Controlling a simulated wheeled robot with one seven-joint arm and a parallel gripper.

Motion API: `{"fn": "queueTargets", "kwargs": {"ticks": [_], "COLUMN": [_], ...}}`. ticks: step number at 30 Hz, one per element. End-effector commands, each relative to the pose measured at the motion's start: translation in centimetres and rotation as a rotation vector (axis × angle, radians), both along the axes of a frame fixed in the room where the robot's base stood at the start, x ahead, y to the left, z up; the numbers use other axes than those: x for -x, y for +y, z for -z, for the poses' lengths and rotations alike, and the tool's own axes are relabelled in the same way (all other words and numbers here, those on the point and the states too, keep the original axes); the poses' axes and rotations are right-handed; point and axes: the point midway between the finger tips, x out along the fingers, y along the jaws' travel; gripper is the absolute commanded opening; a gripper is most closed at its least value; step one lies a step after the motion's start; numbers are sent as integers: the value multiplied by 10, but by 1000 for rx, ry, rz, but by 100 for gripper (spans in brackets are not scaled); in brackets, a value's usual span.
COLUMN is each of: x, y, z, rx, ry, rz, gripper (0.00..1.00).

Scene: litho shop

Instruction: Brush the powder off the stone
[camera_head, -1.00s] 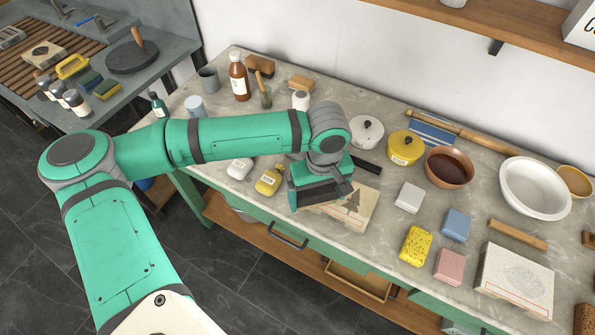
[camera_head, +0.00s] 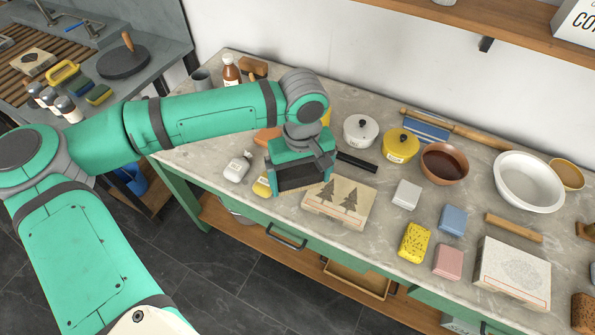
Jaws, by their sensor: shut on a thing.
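A pale litho stone (camera_head: 352,215) with two dark trees drawn on it lies flat near the front edge of the worktop, in the middle of the view. My gripper (camera_head: 303,188) is at the stone's upper left corner, low over the worktop, and hides that corner. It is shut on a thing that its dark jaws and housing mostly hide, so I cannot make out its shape. I cannot tell whether that thing touches the stone. No powder can be made out on the stone at this size.
A second stone (camera_head: 512,285) lies at the right. Close by are a black bar (camera_head: 357,162), a pale block (camera_head: 407,194), a yellow sponge (camera_head: 413,243), a white bottle (camera_head: 237,167) and lidded pots (camera_head: 361,131). The worktop (camera_head: 385,260) is bare just right of the tree stone.

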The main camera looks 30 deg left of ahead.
Motion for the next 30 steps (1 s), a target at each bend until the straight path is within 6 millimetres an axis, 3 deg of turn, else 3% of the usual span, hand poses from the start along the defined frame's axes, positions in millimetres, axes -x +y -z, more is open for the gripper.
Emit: {"fn": "queueTargets", "kwargs": {"ticks": [9, 30], "x": [-3, -3], "y": [-7, -7], "z": [-24, -25], "rx": [0, 1], "ry": [-1, -1], "rz": [14, 15], "gripper": [68, 68]}}
